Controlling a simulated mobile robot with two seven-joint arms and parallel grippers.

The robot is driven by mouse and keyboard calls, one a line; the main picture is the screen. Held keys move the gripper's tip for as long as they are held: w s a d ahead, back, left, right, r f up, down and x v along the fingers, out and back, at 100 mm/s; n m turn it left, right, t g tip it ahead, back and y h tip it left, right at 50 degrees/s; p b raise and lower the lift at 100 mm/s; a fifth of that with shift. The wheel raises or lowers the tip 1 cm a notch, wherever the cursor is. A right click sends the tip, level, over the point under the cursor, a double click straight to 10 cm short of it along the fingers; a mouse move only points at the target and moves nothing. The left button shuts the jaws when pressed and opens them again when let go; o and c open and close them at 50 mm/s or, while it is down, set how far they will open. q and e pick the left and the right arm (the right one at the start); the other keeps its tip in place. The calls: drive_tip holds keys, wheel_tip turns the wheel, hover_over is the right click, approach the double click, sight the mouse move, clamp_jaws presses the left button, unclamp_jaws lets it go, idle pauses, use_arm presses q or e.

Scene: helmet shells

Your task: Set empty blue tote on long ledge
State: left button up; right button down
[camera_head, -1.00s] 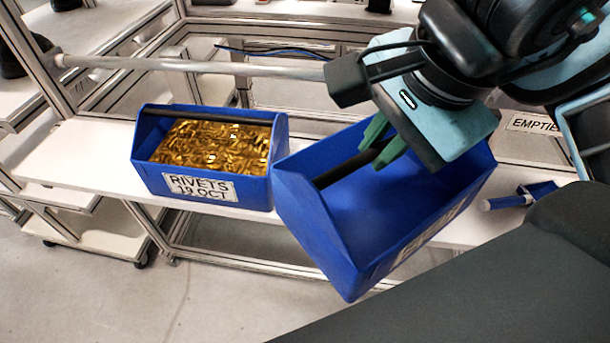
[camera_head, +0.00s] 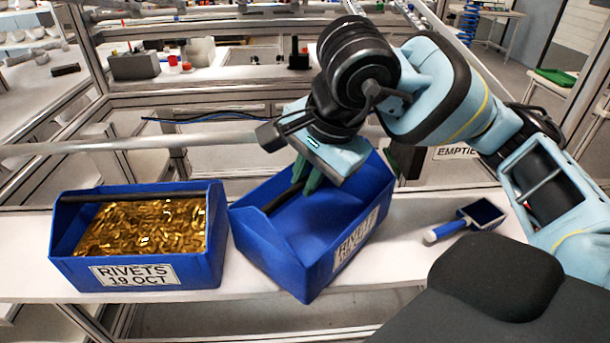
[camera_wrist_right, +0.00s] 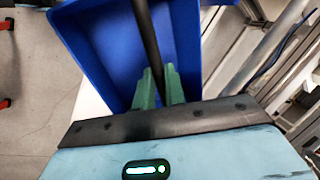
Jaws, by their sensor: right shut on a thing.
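The empty blue tote (camera_head: 290,248) is tilted, with its labelled front turned to the lower right in the head view. My right gripper (camera_head: 303,180) is shut on the dark bar across the tote's top. In the right wrist view the green fingers (camera_wrist_right: 158,88) close around the dark bar (camera_wrist_right: 148,40), and the blue inside of the tote (camera_wrist_right: 100,40) is bare. The long white ledge (camera_head: 400,255) lies under and behind the tote. I cannot tell whether the tote touches it. My left gripper is not in view.
A blue tote of gold rivets (camera_head: 140,245), labelled RIVETS 19 OCT, stands on the ledge just left of the held tote. A small blue-and-white tool (camera_head: 465,222) lies on the ledge to the right. An EMPTIES sign (camera_head: 455,152), partly hidden, is behind. A rail (camera_head: 120,146) crosses behind.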

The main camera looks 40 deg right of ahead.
drive_tip(key=shift+w, duration=0.1)
drive_tip(key=shift+w+d+f, duration=0.35)
drive_tip(key=shift+w+f, duration=0.2)
drive_tip(key=shift+w+d+f, duration=0.35)
drive_tip(key=shift+w+f, duration=0.15)
drive_tip(key=shift+f, duration=0.2)
drive_tip(key=c, duration=1.5)
unclamp_jaws()
drive_tip(key=shift+o, duration=0.2)
drive_tip(key=shift+r, duration=0.15)
